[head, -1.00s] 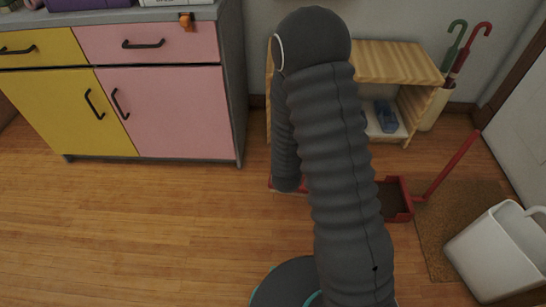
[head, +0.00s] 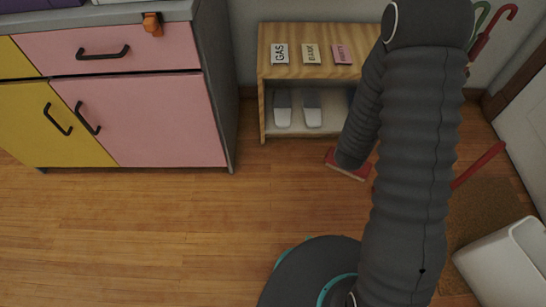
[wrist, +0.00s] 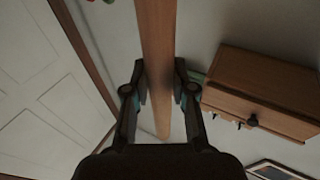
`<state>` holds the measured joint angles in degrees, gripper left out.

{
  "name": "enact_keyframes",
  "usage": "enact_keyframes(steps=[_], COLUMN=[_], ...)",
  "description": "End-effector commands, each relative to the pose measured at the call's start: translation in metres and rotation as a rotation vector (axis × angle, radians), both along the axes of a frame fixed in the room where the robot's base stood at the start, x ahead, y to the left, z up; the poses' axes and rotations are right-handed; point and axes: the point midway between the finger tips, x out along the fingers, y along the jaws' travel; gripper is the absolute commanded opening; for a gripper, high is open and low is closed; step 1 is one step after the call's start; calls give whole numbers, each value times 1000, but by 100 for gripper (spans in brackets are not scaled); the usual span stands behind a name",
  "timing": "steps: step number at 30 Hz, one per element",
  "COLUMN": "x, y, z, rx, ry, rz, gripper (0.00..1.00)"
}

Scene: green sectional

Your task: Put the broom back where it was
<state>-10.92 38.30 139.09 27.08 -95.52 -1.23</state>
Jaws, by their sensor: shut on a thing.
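My gripper shows in the wrist view (wrist: 160,82), its two fingers shut on the brown wooden shaft of the broom (wrist: 157,40), which runs lengthwise through the picture. In the head view my arm hides the gripper and the shaft. A red broom head with a pale lower edge (head: 346,165) shows low beside my arm, in front of the shelf. I cannot tell whether it touches the floor.
A small wooden shelf (head: 264,72) with slippers stands at the wall. A red dustpan handle (head: 480,164) rises right of my arm; its pan is hidden. A white bin (head: 500,268) is lower right. The wrist view shows a wooden wall box with hooks (wrist: 262,90). Left floor is clear.

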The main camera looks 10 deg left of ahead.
Motion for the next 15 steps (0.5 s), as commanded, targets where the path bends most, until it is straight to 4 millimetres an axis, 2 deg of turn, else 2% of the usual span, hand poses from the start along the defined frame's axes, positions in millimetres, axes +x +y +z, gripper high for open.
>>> enact_keyframes(steps=[8,15], x=[16,31], y=[32,87], z=[2,5], rx=[0,-1], ry=[-7,-15], rz=[157,421], gripper=[0,0])
